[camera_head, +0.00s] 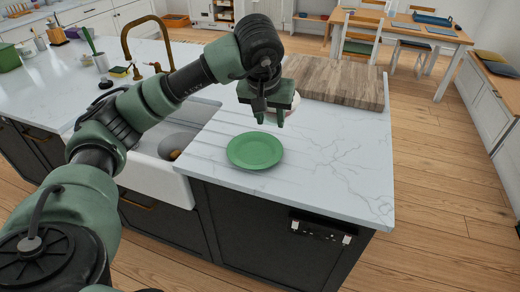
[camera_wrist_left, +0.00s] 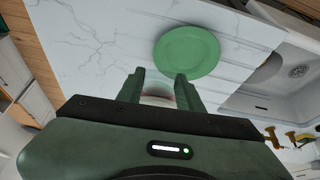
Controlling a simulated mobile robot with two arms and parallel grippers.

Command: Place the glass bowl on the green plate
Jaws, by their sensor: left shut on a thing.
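The green plate (camera_head: 255,151) lies flat and empty on the white marble counter, near its front edge and right of the sink. It also shows in the left wrist view (camera_wrist_left: 187,52). My left gripper (camera_head: 269,117) is shut on the glass bowl (camera_head: 295,103), behind and slightly right of the plate in the head view. The bowl is pale and mostly hidden by the fingers. In the left wrist view the bowl (camera_wrist_left: 158,93) shows between the two fingers, apart from the plate. My right gripper is not in view.
A wooden board (camera_head: 345,83) lies on the counter behind the bowl. The white sink (camera_head: 160,170) and brass faucet (camera_head: 146,32) are to the left. The marble right of the plate is clear up to the counter edge.

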